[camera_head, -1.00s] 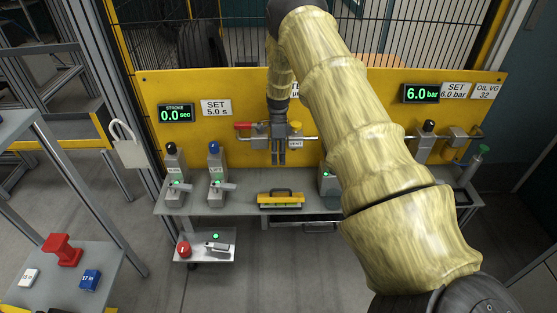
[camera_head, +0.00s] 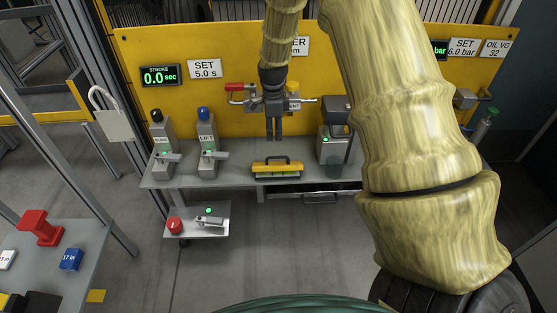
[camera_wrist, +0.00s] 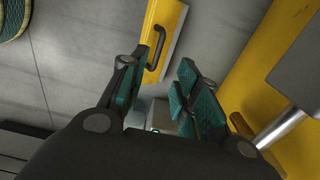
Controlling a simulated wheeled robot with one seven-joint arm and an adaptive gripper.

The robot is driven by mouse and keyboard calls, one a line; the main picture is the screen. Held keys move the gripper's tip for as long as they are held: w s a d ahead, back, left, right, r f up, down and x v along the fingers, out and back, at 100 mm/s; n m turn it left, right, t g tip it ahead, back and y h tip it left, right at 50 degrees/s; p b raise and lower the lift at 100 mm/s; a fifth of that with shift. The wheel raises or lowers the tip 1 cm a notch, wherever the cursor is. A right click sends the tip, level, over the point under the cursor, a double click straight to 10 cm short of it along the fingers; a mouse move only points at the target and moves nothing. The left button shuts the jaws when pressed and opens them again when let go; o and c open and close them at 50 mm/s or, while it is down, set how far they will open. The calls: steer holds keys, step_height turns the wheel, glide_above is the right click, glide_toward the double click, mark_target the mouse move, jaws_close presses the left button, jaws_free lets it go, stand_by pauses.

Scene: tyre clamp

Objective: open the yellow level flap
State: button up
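The yellow level flap (camera_head: 277,169) appears to be the yellow block with a black bar handle on the grey shelf, and it looks closed. In the wrist view the yellow piece with its black handle (camera_wrist: 154,48) shows at the top, beyond the fingers. My gripper (camera_head: 273,138) points down above and behind the flap in the head view, with its fingertips apart from it. In the wrist view the teal-padded fingers of my gripper (camera_wrist: 158,88) stand apart with nothing held between them.
Lever stations with a black knob (camera_head: 162,140) and a blue knob (camera_head: 207,140) stand left on the shelf. A grey unit (camera_head: 336,135) stands right of the flap. The yellow panel (camera_head: 150,110), with a red-handled valve (camera_head: 235,87) and pipe, is close behind my gripper.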

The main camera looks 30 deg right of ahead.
step_height(320, 180, down, 11)
steer(key=b, duration=0.4)
steer(key=shift+s+d+r+b, duration=0.1)
steer(key=shift+s+b, duration=0.05)
steer(key=shift+b, duration=0.15)
